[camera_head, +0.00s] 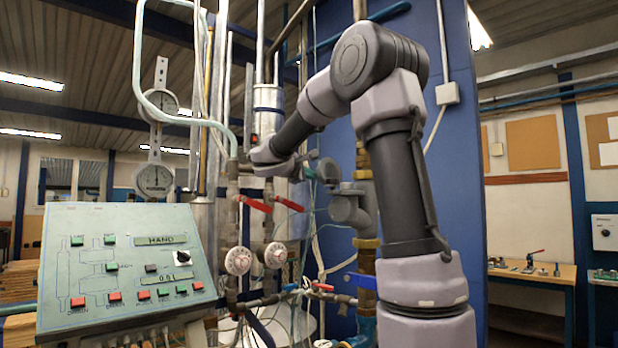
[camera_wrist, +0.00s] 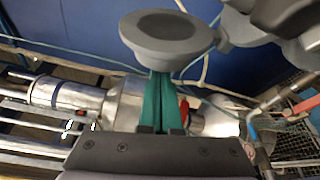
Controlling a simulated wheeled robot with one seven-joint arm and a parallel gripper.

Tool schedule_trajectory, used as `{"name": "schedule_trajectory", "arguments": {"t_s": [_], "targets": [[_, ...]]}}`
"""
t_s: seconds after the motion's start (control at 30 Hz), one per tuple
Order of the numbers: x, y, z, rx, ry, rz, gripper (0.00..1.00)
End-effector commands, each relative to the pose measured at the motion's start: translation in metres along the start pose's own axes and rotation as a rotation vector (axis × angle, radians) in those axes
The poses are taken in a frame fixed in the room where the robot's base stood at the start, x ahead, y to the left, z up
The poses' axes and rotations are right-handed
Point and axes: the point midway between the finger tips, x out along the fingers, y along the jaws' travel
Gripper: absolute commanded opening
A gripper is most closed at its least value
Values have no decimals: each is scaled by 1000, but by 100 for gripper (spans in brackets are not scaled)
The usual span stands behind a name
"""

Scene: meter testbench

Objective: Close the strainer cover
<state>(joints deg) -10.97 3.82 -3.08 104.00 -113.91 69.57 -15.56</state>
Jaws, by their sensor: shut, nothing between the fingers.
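The strainer (camera_head: 350,210) is a grey fitting on the brass pipe, right of centre in the head view. Its round grey cover (camera_head: 328,171) stands at its upper left, beside my fingertips. In the wrist view the cover (camera_wrist: 166,36) is a round cup with a dark hollow, tilted toward the camera. Part of the grey strainer body (camera_wrist: 275,22) shows at the upper right there. My gripper (camera_head: 310,172) has teal fingers, pressed together and empty. In the wrist view the fingertips (camera_wrist: 161,76) end at the underside of the cover; whether they touch it I cannot tell.
Vertical pipes with red-handled valves (camera_head: 287,203) and round white meters (camera_head: 238,260) stand left of the strainer. A control panel (camera_head: 125,262) is at the lower left. A blue wall (camera_head: 455,150) is behind. Hoses and cables hang close by.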

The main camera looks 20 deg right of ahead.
Motion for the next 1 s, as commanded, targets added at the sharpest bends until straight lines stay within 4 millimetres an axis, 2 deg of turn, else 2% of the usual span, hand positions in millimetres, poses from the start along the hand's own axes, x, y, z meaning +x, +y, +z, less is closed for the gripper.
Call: {"name": "schedule_trajectory", "arguments": {"t_s": [0.67, 1.0], "targets": [[-2, 3, 5, 79, 0, 28, 0], [-6, 8, 16, 243, -1, 86, 0]]}}
